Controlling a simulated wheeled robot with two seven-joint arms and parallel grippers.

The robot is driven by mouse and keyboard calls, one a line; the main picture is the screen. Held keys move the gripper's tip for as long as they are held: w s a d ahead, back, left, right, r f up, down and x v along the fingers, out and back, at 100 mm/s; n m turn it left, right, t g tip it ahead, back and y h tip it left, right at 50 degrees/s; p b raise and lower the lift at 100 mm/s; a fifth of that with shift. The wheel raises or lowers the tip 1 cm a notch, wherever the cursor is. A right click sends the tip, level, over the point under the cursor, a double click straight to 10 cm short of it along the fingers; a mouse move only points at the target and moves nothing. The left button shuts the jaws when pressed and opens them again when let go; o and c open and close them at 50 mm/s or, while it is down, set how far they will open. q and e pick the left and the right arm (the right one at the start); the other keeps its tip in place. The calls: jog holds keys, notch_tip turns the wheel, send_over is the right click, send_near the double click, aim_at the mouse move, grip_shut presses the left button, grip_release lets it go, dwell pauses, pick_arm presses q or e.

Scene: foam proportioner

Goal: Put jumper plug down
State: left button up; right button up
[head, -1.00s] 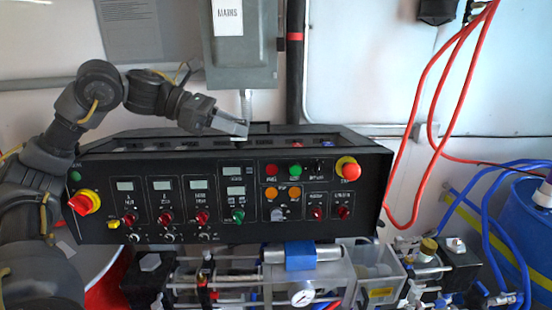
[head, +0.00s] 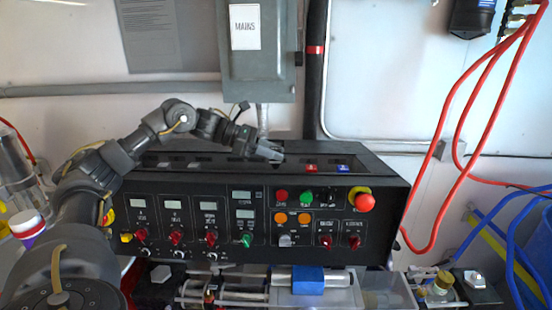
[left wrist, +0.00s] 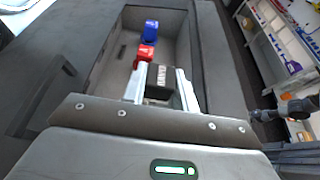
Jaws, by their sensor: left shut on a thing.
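My left gripper (head: 274,153) is over the open recess in the top of the black control console (head: 150,225). In the left wrist view my left gripper (left wrist: 161,90) is shut on a black jumper plug (left wrist: 160,78) with a pale label, at the near part of the recess. I cannot tell whether the plug touches the recess floor. A red plug (left wrist: 145,55) and a blue plug (left wrist: 151,31) stand farther along in the recess; both show small in the head view. A dark shape at the right edge of the left wrist view may be my right arm; its jaws are unclear.
The recess walls (left wrist: 183,45) rise close beside the left fingers. A grey MAINS box (head: 262,70) and a dark vertical pipe stand behind the console. Red hoses (head: 440,150) hang at the right. Knobs and an emergency button (head: 364,201) cover the console's front.

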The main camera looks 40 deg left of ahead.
aim_at(275, 168)
pick_arm(q)
jog(key=shift+w+a+f+p, duration=0.25)
jog(key=shift+w+f, duration=0.1)
jog(key=shift+f, duration=0.1)
jog(key=shift+w+a+f+p, duration=0.15)
jog(key=shift+w+f+p, duration=0.1)
jog(key=shift+w+f, duration=0.15)
jog(key=shift+w+a+f, duration=0.15)
jog(key=shift+f, duration=0.35)
jog(key=shift+w+f+p, duration=0.25)
jog(key=shift+f+p, duration=0.05)
jog(key=shift+p, duration=0.1)
notch_tip(275, 168, down, 3)
jog(key=shift+a+r+p, duration=0.1)
jog(key=shift+r+p, duration=0.05)
jog(key=shift+p, duration=1)
jog(key=shift+f, duration=0.2)
